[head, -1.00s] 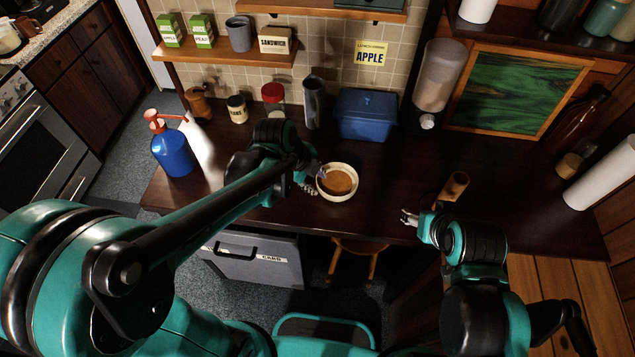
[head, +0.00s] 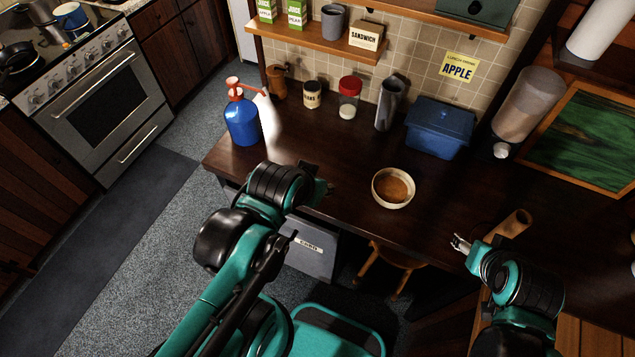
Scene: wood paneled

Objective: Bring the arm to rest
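My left arm comes in from the bottom left. Its gripper (head: 326,190) is at the front edge of the dark counter, left of the bowl and apart from it. Its fingers are mostly hidden by the wrist, so I cannot tell whether they are open. My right gripper (head: 461,243) is near the counter's front edge at the right. Its fingertips look slightly apart, and nothing shows between them. A cream bowl (head: 393,188) with brown contents stands upright on the counter (head: 350,165), touched by neither gripper.
A brown cylinder (head: 515,223) lies near my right gripper. A stool (head: 392,262) is below the counter. Floor is open at the left.

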